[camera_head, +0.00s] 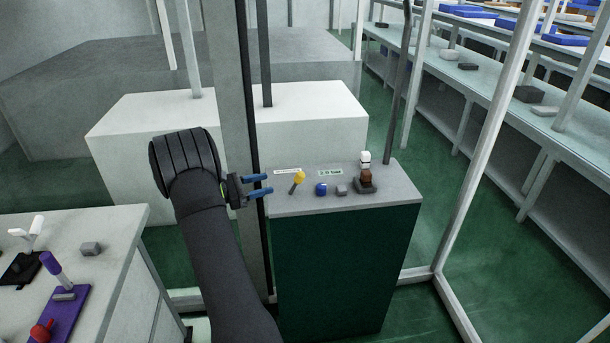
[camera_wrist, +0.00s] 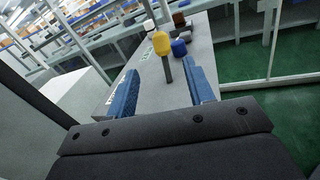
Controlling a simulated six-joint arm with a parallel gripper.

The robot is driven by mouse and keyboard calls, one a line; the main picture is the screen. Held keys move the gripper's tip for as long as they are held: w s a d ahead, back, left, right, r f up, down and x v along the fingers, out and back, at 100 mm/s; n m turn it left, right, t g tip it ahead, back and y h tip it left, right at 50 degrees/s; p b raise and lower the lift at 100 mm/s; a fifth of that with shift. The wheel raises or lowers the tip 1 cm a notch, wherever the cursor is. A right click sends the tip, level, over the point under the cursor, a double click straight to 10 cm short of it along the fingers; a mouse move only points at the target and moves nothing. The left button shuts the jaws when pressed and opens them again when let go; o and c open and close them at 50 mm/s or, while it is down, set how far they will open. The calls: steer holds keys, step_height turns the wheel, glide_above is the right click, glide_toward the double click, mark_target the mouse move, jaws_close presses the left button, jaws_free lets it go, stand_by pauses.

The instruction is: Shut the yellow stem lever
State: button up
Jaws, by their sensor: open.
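The yellow stem lever (camera_head: 298,178) stands on the grey top of a green cabinet (camera_head: 345,262), with a yellow head on a thin grey stem. It leans a little to the right in the head view. My gripper (camera_head: 271,185) is at the left of the lever, its blue fingers pointing at it and apart from it. In the wrist view, the yellow lever (camera_wrist: 162,47) shows ahead, between the open blue fingers of my gripper (camera_wrist: 160,92). Nothing is held. The foot of the stem is hard to make out.
A blue knob (camera_head: 321,189), a grey block (camera_head: 341,190) and a brown-and-white fitting (camera_head: 366,174) stand right of the lever. A bench with a purple lever (camera_head: 50,263) is at the left.

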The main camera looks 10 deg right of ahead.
mark_target(305, 174)
steer(key=x, duration=1.4)
steer(key=shift+d, duration=0.2)
jaws_close()
